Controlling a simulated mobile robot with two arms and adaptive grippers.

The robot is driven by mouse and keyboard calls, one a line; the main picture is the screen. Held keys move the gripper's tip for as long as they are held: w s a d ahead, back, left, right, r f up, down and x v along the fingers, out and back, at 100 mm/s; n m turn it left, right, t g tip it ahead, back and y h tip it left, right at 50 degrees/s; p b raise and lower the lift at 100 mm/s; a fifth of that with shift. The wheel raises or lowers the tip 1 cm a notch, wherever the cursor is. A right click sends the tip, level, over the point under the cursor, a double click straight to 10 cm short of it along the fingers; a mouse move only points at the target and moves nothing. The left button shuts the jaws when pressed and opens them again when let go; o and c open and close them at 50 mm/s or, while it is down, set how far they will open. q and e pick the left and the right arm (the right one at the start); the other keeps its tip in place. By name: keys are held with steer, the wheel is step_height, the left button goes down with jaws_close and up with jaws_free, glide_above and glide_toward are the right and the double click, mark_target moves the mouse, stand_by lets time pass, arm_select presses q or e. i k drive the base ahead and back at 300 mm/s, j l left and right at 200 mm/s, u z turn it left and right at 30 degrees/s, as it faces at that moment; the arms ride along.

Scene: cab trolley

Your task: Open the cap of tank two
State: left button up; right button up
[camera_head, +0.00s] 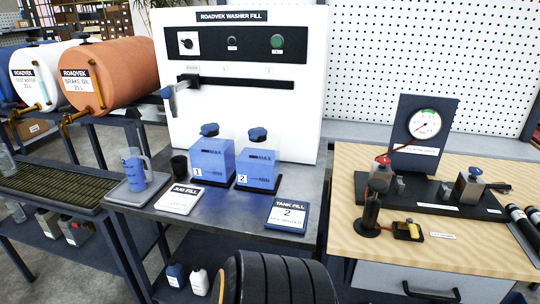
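Tank two (256,167) is a translucent blue box tank with a "2" label and MAX and MIN marks, standing on the grey bench below the washer fill panel. Its dark blue cap (257,134) sits on top of the tank. To its left stands a similar tank one (212,161) with a "1" label and its own dark blue cap (209,130) on top. A blue sign (287,215) reading "TANK FILL 2" lies in front of tank two. Neither of my grippers is in view.
A blue jug (135,173) stands on a grey tray at the bench's left, beside a black cup (179,165) and a jug fill sign (179,199). The white panel (240,110) with a lever stands behind. A gauge bench (440,240) is at right.

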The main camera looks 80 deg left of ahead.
mark_target(254, 133)
steer(key=u, duration=3.1)
